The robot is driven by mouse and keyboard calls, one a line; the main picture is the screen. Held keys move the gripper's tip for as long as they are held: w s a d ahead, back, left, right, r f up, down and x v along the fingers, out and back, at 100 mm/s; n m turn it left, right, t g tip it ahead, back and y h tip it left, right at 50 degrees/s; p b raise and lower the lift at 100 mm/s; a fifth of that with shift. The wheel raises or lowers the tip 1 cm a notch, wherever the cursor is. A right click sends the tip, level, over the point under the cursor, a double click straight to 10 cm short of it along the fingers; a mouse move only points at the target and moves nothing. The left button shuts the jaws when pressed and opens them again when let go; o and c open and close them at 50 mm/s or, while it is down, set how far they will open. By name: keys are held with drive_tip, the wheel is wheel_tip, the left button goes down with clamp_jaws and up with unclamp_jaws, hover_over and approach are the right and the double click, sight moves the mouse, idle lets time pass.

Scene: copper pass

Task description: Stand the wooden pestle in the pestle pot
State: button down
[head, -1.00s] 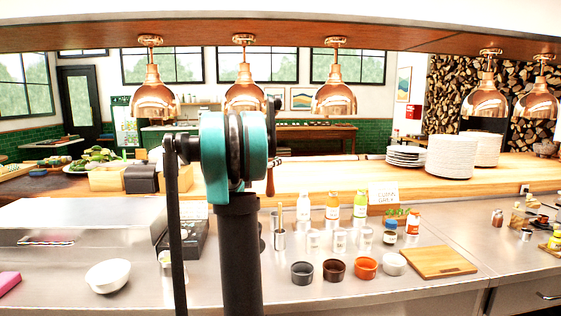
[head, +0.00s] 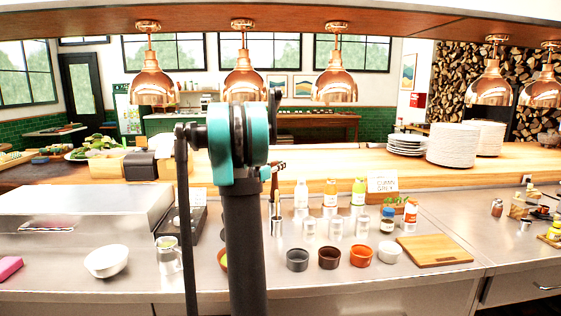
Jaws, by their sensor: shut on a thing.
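My arm fills the middle of the head view and hides most of my gripper (head: 269,170), of which only a bit shows at the arm's right side. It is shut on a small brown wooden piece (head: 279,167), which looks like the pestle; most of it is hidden. A narrow steel pot (head: 277,228) stands on the steel counter just right of my arm, below the gripper. A thin upright stick (head: 277,206) shows at the pot's mouth. I cannot tell for sure that this is the pestle pot.
Bottles (head: 330,197), small jars and a row of small bowls (head: 329,256) stand right of the pot. A cutting board (head: 434,251) lies farther right. A white bowl (head: 106,262) and a glass jar (head: 169,255) stand left. Plates (head: 453,146) stack on the wooden shelf behind.

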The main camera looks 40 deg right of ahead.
drive_tip(key=shift+f, duration=2.35)
drive_tip(key=c, duration=1.2)
unclamp_jaws()
drive_tip(key=v, duration=1.2)
